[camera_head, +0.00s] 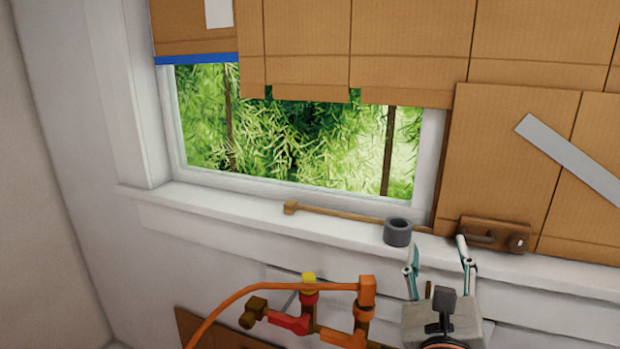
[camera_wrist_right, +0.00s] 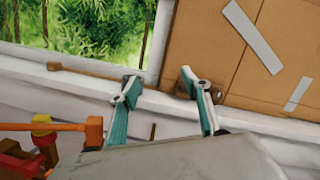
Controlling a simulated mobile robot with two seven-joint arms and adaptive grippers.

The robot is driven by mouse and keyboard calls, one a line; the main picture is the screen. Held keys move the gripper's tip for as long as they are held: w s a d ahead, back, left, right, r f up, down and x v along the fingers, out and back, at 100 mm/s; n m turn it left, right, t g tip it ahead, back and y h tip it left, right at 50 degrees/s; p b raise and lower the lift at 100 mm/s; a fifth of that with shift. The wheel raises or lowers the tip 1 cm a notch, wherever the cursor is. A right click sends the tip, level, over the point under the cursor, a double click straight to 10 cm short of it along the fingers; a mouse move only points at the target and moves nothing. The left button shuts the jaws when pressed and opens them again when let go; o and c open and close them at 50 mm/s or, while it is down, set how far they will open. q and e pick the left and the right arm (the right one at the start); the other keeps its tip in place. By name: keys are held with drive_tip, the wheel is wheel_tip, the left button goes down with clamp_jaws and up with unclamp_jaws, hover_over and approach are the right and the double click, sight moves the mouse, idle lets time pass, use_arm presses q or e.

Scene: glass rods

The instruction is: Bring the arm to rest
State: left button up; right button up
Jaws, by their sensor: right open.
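My right gripper (camera_head: 436,255) is in the lower right of the head view, in front of the white wall just below the window sill. Its two teal and white fingers stand apart and point up. In the right wrist view the gripper (camera_wrist_right: 159,78) is open, with nothing between the fingertips. They overlap the sill in that picture, and I cannot tell how far they are from it. My left gripper is not in view.
A dark grey ring (camera_head: 398,233), a wooden stick (camera_head: 340,213) and a brown block with a handle (camera_head: 490,235) lie on the sill (camera_head: 200,205). Orange and brass pipework with a red and yellow valve (camera_head: 308,290) stands left of the gripper. Cardboard (camera_head: 500,150) covers part of the window.

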drive_tip(key=s+a+r+n+t+y, duration=0.4)
drive_tip(key=s+r+n+t+y, duration=0.4)
drive_tip(key=n, duration=0.9)
drive_tip(key=w+a+f+n+g+y, duration=0.1)
drive_tip(key=a+f+n+g+y, duration=0.35)
drive_tip(key=f+n, duration=0.45)
drive_tip(key=a+f+n+g+y, duration=0.4)
drive_tip(key=f+n, duration=0.3)
drive_tip(key=n, duration=0.4)
drive_tip(key=s+d+f+n+g+h, duration=0.1)
drive_tip(key=d+f+n+g+h, duration=0.25)
drive_tip(key=f, duration=0.55)
drive_tip(key=s+d+f+g+h, duration=0.1)
drive_tip(key=d+f+g+h, duration=0.25)
drive_tip(key=d+f, duration=0.5)
drive_tip(key=s+d+f+n+g+h, duration=0.1)
drive_tip(key=s+d+f+g+h, duration=0.1)
drive_tip(key=s+d+f+h, duration=0.45)
drive_tip(key=s+d+f+g+h, duration=0.2)
drive_tip(key=s+d+g, duration=0.1)
drive_tip(key=d, duration=0.6)
drive_tip(key=w+a+f+m+t+y, duration=0.1)
drive_tip(key=a+f+t+y, duration=0.3)
drive_tip(key=a+f, duration=1)
drive_tip(key=a+m+y, duration=0.1)
drive_tip(key=a+y, duration=0.1)
drive_tip(key=y, duration=0.1)
drive_tip(key=shift+w+f+m, duration=0.3)
drive_tip(key=shift+f+m, duration=0.05)
drive_tip(key=shift+f, duration=0.05)
